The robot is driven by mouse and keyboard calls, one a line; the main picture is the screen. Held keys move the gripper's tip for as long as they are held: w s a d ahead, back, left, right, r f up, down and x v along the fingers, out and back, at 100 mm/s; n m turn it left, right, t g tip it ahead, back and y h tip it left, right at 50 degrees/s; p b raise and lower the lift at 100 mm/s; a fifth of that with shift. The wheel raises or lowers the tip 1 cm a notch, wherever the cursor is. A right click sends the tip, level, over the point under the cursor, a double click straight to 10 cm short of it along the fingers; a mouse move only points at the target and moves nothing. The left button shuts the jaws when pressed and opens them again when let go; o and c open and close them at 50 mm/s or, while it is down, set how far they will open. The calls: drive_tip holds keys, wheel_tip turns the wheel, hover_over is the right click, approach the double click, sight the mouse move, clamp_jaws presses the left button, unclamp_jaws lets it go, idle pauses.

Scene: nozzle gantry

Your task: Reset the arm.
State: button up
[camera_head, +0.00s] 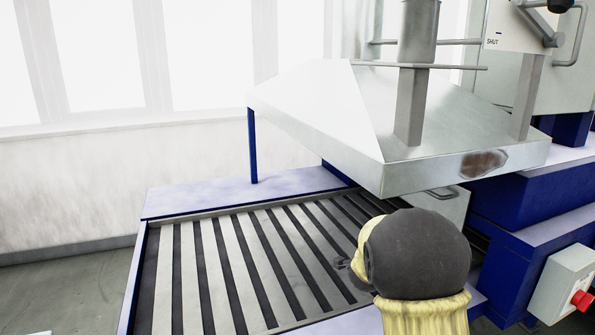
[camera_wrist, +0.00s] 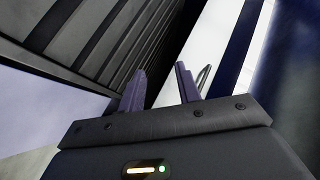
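My arm (camera_head: 418,255), yellow with a dark grey rounded cover, reaches in at the lower right of the head view, in front of the slatted bed (camera_head: 235,260). It hides most of what lies behind it. My gripper (camera_wrist: 160,86) shows in the wrist view with its two dark fingers apart and nothing between them. The slats also show in the wrist view (camera_wrist: 95,45), close beyond the fingers at upper left. I cannot tell whether the fingers touch anything.
A metal hood (camera_head: 400,120) overhangs the bed's right side. A blue post (camera_head: 252,145) stands at the back. Blue machine housing (camera_head: 540,235) and a grey box with a red button (camera_head: 581,299) are at right. Open floor (camera_head: 60,295) lies at left.

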drive_tip(key=s+a+f+n+y, duration=0.1)
drive_tip(key=s, duration=0.1)
drive_tip(key=s+a+f+n+g+y, duration=0.1)
drive_tip(key=s+n, duration=0.1)
drive_tip(key=s+a+f+n+g+y, duration=0.1)
drive_tip(key=s+n, duration=0.1)
drive_tip(key=s, duration=0.1)
drive_tip(key=shift+s+a+f, duration=0.1)
drive_tip(key=shift+a+f, duration=0.15)
drive_tip(key=shift+f, duration=0.05)
drive_tip(key=s+a+f+n+g, duration=0.1)
drive_tip(key=s, duration=0.2)
drive_tip(key=s+a+f+n+g+y, duration=0.1)
drive_tip(key=s+n, duration=0.1)
drive_tip(key=s, duration=0.1)
drive_tip(key=s+f+n+g+y, duration=0.1)
drive_tip(key=s, duration=0.2)
drive_tip(key=shift+a+f+n, duration=0.1)
drive_tip(key=shift+a+n, duration=0.3)
drive_tip(key=s+f+n+g, duration=0.2)
drive_tip(key=s+n+g, duration=0.1)
drive_tip(key=s, duration=0.5)
drive_tip(key=s+f+n+g, duration=0.2)
drive_tip(key=s+n, duration=0.1)
drive_tip(key=s, duration=0.6)
wheel_tip(320, 180, up, 10)
drive_tip(key=p, duration=1)
drive_tip(key=shift+w+a+r+y, duration=0.15)
drive_tip(key=shift+w+a+y, duration=0.2)
drive_tip(key=shift+a+y, duration=0.1)
